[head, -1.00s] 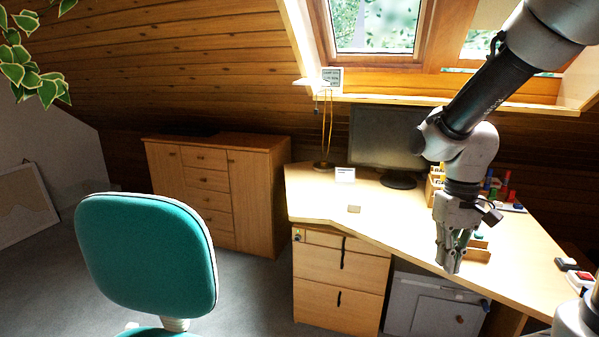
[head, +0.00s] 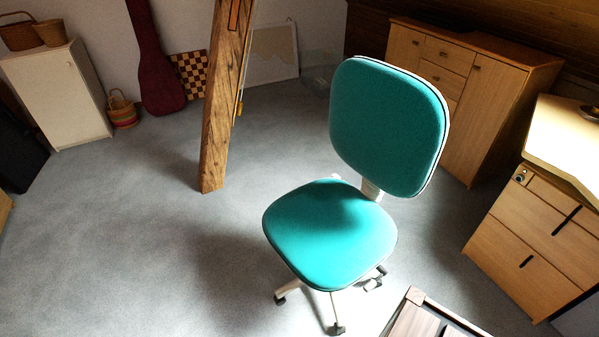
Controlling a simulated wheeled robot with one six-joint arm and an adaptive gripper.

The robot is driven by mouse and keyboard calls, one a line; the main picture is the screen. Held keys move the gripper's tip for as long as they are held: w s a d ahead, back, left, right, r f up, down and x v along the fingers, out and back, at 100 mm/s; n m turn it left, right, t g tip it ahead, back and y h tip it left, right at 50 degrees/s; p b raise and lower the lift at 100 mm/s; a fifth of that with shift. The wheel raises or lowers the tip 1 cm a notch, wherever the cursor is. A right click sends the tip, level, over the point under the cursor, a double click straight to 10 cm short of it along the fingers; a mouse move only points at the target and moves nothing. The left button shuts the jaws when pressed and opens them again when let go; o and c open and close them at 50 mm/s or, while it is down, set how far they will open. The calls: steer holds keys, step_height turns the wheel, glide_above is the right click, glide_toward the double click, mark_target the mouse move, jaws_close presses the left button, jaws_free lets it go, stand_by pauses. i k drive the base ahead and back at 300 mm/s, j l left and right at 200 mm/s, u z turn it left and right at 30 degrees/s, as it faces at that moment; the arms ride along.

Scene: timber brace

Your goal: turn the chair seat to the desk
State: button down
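The teal office chair stands on the grey floor in the head view, right of centre. Its seat (head: 330,236) points to the lower left, and its tall backrest (head: 388,125) is on the upper right side, toward the cabinets. The seat faces away from the desk. The desk (head: 566,140) shows only in part at the right edge, with its drawers (head: 540,237) below the top. A gap of floor lies between the chair and the drawers. My gripper is out of view.
A timber post (head: 222,110) stands left of the chair. A wooden cabinet (head: 470,85) is behind it. The floor (head: 130,240) at left is clear.

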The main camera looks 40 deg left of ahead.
mark_target(328, 233)
steer(key=j+u, duration=0.4)
steer(key=k+j+u, duration=0.1)
steer(key=j+u, duration=0.65)
steer(key=i+l+z, duration=0.1)
steer(key=z, duration=0.35)
steer(key=i+l+z, duration=0.15)
steer(key=z, duration=0.25)
steer(key=i+l+z, duration=0.15)
steer(key=z, duration=0.3)
steer(key=i+l, duration=0.45)
steer(key=i+j+u, duration=0.05)
steer(key=i, duration=0.05)
